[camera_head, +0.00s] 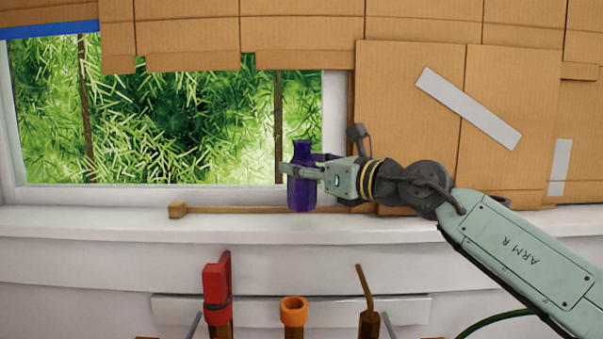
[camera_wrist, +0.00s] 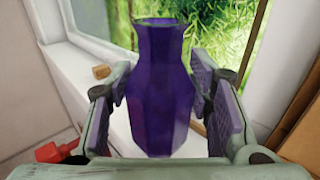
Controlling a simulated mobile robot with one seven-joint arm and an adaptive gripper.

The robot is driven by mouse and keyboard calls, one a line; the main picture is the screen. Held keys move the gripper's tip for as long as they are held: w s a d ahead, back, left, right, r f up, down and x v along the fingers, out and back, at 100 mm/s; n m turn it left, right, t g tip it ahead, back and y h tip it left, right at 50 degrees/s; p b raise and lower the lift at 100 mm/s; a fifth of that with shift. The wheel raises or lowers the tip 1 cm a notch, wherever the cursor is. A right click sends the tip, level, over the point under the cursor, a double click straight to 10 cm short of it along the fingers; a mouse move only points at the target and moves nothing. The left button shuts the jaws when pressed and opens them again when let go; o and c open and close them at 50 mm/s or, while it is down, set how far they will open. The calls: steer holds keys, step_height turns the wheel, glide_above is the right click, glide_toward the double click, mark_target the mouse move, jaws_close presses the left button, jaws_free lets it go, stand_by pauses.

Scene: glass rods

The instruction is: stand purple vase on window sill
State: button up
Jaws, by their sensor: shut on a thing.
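The purple vase (camera_head: 301,190) is upright at the window sill (camera_head: 90,218), in front of the right part of the window. My gripper (camera_head: 303,172) reaches in from the right and is shut around the vase's body. In the wrist view the vase (camera_wrist: 165,95) stands between the two padded fingers (camera_wrist: 165,108), neck up. Its base is close to the white sill surface; I cannot tell whether it touches. The side of the vase behind the near finger is hidden in the head view.
A wooden stick (camera_head: 250,210) with a block end (camera_head: 178,210) lies along the sill. Cardboard panels (camera_head: 400,110) cover the wall at right. A red tool (camera_head: 216,285), an orange-topped item (camera_head: 294,308) and a bent rod (camera_head: 365,295) stand in front, below. The sill's left part is clear.

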mark_target(300, 184)
steer(key=shift+w+a, duration=0.2)
steer(key=shift+w, duration=0.35)
steer(key=shift+w+a, duration=0.15)
steer(key=shift+w, duration=0.4)
steer(key=shift+w+f, duration=0.1)
steer(key=shift+f, duration=0.05)
step_height(300, 184, down, 3)
steer(key=shift+r+p, duration=0.1)
steer(key=shift+p, duration=0.8)
steer(key=shift+f, duration=0.3)
steer(key=shift+f, duration=0.15)
steer(key=shift+f+b, duration=0.1)
steer(key=shift+b, duration=0.25)
steer(key=o, duration=1.4)
